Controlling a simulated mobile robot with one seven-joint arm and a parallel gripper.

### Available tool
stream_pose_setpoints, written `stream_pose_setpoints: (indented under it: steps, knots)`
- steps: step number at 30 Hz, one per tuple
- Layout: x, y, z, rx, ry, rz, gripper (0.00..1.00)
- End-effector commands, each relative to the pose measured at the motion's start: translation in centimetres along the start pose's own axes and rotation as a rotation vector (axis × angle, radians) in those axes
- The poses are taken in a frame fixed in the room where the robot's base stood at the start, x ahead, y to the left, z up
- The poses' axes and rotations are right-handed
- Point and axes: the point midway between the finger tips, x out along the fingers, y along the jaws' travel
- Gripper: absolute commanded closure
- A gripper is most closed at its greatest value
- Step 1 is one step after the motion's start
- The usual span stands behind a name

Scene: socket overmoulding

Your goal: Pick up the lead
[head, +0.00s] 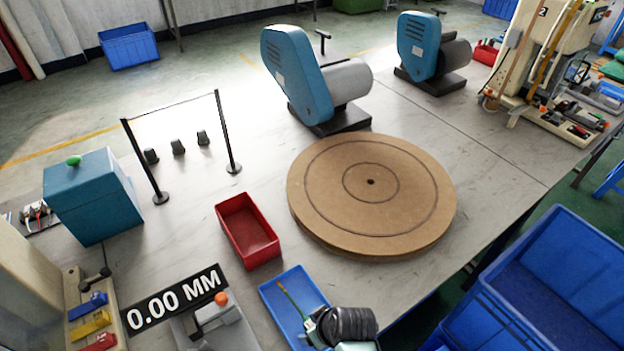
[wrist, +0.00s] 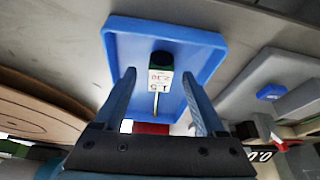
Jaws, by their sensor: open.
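A blue tray (wrist: 212,48) lies below my gripper (wrist: 158,78) in the wrist view. In it is a slim piece, which looks like the lead (wrist: 160,80), with a black and green end, a white printed tag and a thin pale stem. My gripper is open, its two blue-grey fingers apart to the left and right of the stem in the picture. I cannot tell how far above the piece they are. In the head view the tray (head: 284,290) is at the bottom, with a thin yellow-green stem (head: 293,300) over it; my arm's end hides its lower right part.
A red bin (head: 247,231) stands just behind the tray. A large round brown turntable (head: 372,192) is behind and right. A grey device with an orange knob (head: 213,314) and a 0.00 MM display (head: 172,299) are close on the left. Blue crates (head: 560,270) stand at right.

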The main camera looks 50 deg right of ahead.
Motion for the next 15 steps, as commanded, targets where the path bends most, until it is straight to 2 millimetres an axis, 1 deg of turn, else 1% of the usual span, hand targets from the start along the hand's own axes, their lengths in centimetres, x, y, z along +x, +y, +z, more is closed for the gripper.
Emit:
stream_pose_setpoints:
  steps: [5, 6, 11, 15]
  knots:
    - [0.03, 0.0, 0.0, 0.0, 0.0, 0.0, 0.28]
    - [0.03, 0.0, 0.0, 0.0, 0.0, 0.0, 0.29]
    - [0.01, -0.01, 0.0, 0.0, 0.0, 0.0, 0.58]
    - [0.01, -0.01, 0.0, 0.0, 0.0, 0.0, 0.83]
